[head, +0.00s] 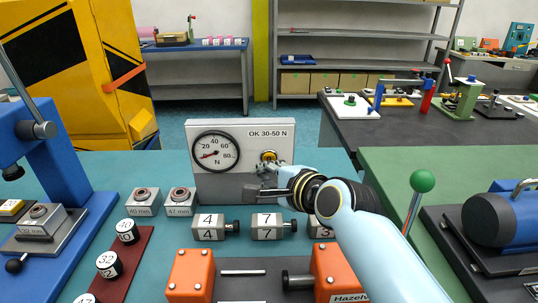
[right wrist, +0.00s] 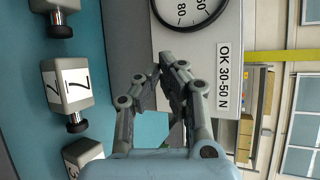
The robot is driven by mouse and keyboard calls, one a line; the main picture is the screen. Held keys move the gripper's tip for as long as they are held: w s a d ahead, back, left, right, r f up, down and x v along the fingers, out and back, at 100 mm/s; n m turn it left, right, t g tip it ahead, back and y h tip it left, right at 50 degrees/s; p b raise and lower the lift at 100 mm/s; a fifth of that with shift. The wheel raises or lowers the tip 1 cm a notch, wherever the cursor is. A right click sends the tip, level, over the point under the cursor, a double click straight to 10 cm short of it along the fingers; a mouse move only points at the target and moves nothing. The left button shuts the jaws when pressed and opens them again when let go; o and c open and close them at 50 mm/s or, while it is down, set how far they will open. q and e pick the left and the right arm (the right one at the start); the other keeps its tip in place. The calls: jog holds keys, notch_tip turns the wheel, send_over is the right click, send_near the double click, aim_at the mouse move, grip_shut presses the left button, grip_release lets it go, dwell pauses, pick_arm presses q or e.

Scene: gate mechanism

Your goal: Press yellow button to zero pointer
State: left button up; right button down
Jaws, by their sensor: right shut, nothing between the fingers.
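The white gauge panel (head: 243,134) stands upright on the teal bench, marked "OK 30-50 N". The yellow button (head: 268,156) sits on the panel's right part, just above my right gripper. My left gripper is out of view.
Numbered blocks (head: 209,227) with black knobs stand in front of the panel. Orange blocks (head: 191,273) are nearer. Two small grey weights (head: 144,203) stand left of the panel, by a blue press (head: 50,165). A green-knobbed lever (head: 422,181) rises at right.

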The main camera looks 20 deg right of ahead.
jog(key=s, duration=0.1)
jog(key=s+p, duration=0.1)
jog(key=shift+s+a, duration=0.4)
dwell(0.6)
